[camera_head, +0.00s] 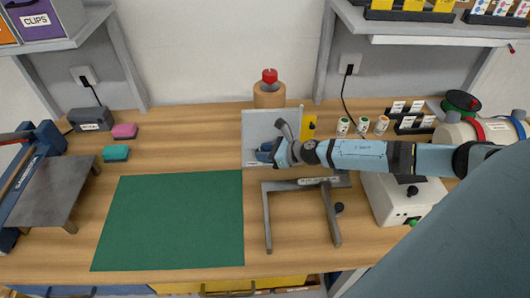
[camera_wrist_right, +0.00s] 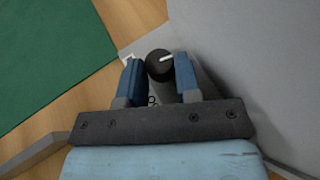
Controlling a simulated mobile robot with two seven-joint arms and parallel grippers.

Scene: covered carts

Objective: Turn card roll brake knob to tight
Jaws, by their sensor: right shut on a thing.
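A dark round knob (camera_wrist_right: 158,65) with a white pointer line sits between the blue fingers of my right gripper (camera_wrist_right: 158,80) in the wrist view. The gripper is shut on it. The pointer line points right and slightly up. A pale marking (camera_wrist_right: 128,60) shows to the left of the knob, partly covered by a finger. In the head view my right gripper (camera_head: 265,153) is low in front of an upright grey panel (camera_head: 258,124) and hides the knob. A brown card roll (camera_head: 269,96) with a red top (camera_head: 270,76) stands behind the panel. My left gripper is not in view.
A green mat (camera_head: 170,220) lies at the left front. A grey metal frame (camera_head: 268,215) stands just in front of the panel. A white box (camera_head: 395,200) is under my right arm. Small labelled jars (camera_head: 362,126) stand behind the arm. A trimmer (camera_head: 50,190) stands far left.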

